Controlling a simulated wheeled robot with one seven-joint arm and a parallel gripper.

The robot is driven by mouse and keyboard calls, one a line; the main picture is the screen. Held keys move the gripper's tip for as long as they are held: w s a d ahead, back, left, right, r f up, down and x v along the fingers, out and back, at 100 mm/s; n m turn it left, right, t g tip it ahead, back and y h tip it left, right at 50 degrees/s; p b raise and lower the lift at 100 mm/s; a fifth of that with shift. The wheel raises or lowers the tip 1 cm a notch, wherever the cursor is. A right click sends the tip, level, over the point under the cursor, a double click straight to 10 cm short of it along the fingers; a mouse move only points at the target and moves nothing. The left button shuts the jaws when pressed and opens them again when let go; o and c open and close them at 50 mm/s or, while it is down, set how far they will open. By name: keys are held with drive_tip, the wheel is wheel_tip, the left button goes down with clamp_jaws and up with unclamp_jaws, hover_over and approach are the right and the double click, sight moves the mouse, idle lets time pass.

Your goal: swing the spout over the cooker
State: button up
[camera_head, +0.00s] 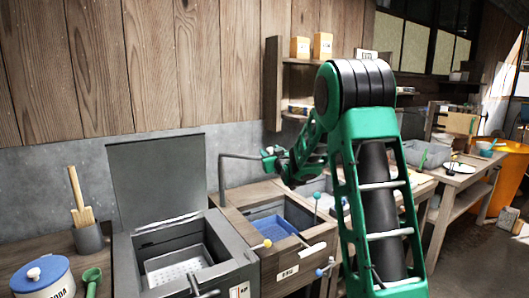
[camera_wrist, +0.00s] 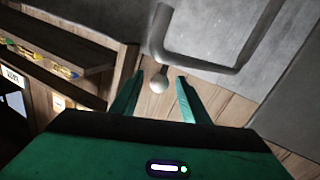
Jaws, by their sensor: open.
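The spout (camera_head: 222,180) is a dark grey bent pipe. It rises behind the gap between the cooker and the wooden cabinet, then runs right, away from the cooker. The cooker (camera_head: 128,258) looks to be the dark grey box with a raised lid and a perforated tray inside. My gripper (camera_head: 267,158) is at the spout's right end in the head view. In the wrist view my gripper (camera_wrist: 158,78) is open, with a pale round knob (camera_wrist: 160,84) at the pipe end (camera_wrist: 163,30) between its fingertips. Contact cannot be told.
The cooker's raised lid (camera_head: 160,180) stands left of the spout. The wooden cabinet (camera_head: 290,268) holds a blue tray and has levers with coloured knobs at its front. A pot (camera_head: 42,280) and a utensil cup (camera_head: 88,238) stand at left. A wall shelf (camera_head: 272,85) is behind my arm.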

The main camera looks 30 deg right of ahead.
drive_tip(key=shift+x, duration=2.6)
drive_tip(key=shift+c, duration=0.5)
